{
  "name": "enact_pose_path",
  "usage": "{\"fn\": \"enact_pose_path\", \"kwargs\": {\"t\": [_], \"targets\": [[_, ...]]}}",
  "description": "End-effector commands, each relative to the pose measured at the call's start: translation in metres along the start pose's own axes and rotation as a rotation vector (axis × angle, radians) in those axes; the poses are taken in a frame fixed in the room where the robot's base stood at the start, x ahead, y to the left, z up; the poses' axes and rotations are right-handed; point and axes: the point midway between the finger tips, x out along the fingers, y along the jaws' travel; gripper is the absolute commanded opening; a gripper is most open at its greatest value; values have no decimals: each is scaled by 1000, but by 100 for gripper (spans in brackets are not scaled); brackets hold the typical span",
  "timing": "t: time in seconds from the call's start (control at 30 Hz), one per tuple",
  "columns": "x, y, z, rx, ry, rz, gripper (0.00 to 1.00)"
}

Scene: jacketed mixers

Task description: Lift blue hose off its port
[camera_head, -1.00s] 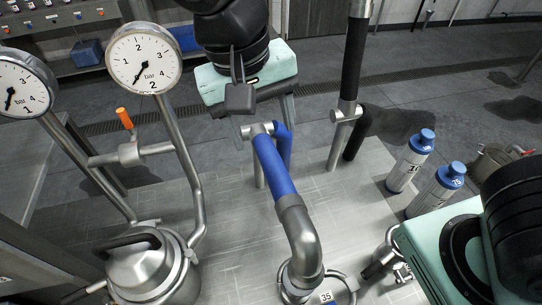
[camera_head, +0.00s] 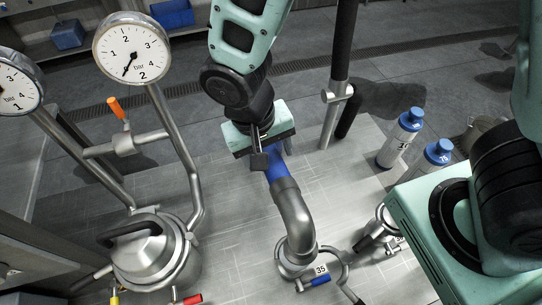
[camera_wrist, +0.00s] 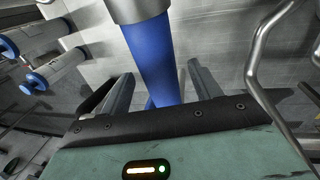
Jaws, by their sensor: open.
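The blue hose (camera_head: 277,166) runs into a grey metal elbow pipe (camera_head: 296,215) that comes down to a clamped port (camera_head: 297,262) marked 35. The hose's far end is hidden behind my gripper in the head view. My gripper (camera_head: 262,150) is over that upper part of the hose. In the wrist view the blue hose (camera_wrist: 154,58) passes between the two spread fingers of my gripper (camera_wrist: 157,85), with a visible gap on each side. The fingers are open, and I see no contact with the hose.
Two pressure gauges (camera_head: 132,52) on bent pipes and a lidded steel vessel (camera_head: 148,250) stand at left. A black hose (camera_head: 342,50) rises behind the hose. Two blue-capped bottles (camera_head: 400,140) stand at right. Bare metal tabletop (camera_head: 235,235) lies between.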

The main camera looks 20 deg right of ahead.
Motion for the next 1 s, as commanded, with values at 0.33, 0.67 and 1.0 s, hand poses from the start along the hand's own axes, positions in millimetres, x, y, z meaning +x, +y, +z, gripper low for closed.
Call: {"fn": "enact_pose_path", "kwargs": {"t": [0.33,0.67,1.0], "targets": [[33,0,0,0,-1,1,63],[35,0,0,0,0,-1,57],[34,0,-1,1,-3,0,1]]}}
